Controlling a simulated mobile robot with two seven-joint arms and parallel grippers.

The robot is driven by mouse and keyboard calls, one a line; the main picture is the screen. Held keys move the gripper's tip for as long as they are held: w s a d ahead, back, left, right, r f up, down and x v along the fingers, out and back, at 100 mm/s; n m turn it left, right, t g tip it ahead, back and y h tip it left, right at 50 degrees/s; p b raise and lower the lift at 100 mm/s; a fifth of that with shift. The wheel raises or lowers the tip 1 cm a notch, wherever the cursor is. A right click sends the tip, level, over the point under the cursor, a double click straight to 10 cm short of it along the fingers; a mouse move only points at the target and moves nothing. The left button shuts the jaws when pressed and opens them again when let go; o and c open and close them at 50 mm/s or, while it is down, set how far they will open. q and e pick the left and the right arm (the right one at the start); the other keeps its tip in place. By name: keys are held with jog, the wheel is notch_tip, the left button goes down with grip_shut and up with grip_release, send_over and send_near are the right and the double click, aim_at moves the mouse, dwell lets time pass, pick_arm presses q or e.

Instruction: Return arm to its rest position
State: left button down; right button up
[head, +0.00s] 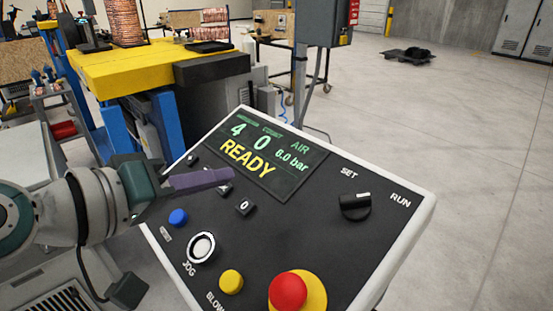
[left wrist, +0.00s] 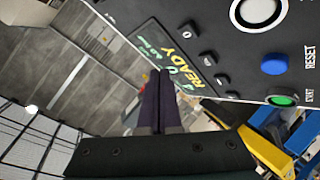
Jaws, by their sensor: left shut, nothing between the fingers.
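My left gripper (head: 228,177) comes in from the left of the head view, over the upper left part of a tilted control panel (head: 330,237). Its fingers are shut together and empty. In the left wrist view the shut fingers (left wrist: 157,78) point toward the panel's display, which reads READY (left wrist: 180,70). In the head view the fingers hide part of the small buttons below the display (head: 262,160). I cannot tell whether the fingertips touch the panel. My right gripper is not in view.
The panel carries a red emergency button (head: 288,291), a yellow button (head: 231,281), a white jog button (head: 201,247), a blue button (head: 178,217) and a black selector knob (head: 355,206). A yellow-topped machine (head: 135,72) stands behind. Open floor (head: 460,120) lies to the right.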

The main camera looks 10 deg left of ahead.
pick_arm(q)
jog(key=s+d+f+m+g, duration=0.1)
jog(key=s, duration=0.1)
jog(key=s+f+m+g, duration=0.1)
jog(key=s, duration=0.2)
jog(key=s+d+f+m+g, duration=0.1)
jog(key=s, duration=0.1)
jog(key=shift+s+d+f+m, duration=0.2)
jog(key=shift+s+d+m, duration=0.05)
jog(key=shift+d+m, duration=0.05)
jog(key=shift+m+g+y, duration=0.7)
jog(key=shift+g, duration=0.2)
jog(key=s, duration=0.1)
jog(key=s+f, duration=0.1)
jog(key=s, duration=0.2)
jog(key=shift+s+a+f, duration=0.15)
jog(key=shift+a+f, duration=0.05)
jog(key=shift+f, duration=0.05)
jog(key=s+a+r+m+g+y+p, duration=0.15)
jog(key=s+a+g+y, duration=0.45)
jog(key=s, duration=0.7)
notch_tip(320, 180, up, 23)
jog(key=t+h+p, duration=0.1)
jog(key=t+p, duration=0.1)
jog(key=p, duration=2.1)
jog(key=shift+w+a, duration=0.3)
jog(key=shift+a, duration=0.1)
jog(key=shift+f, duration=0.1)
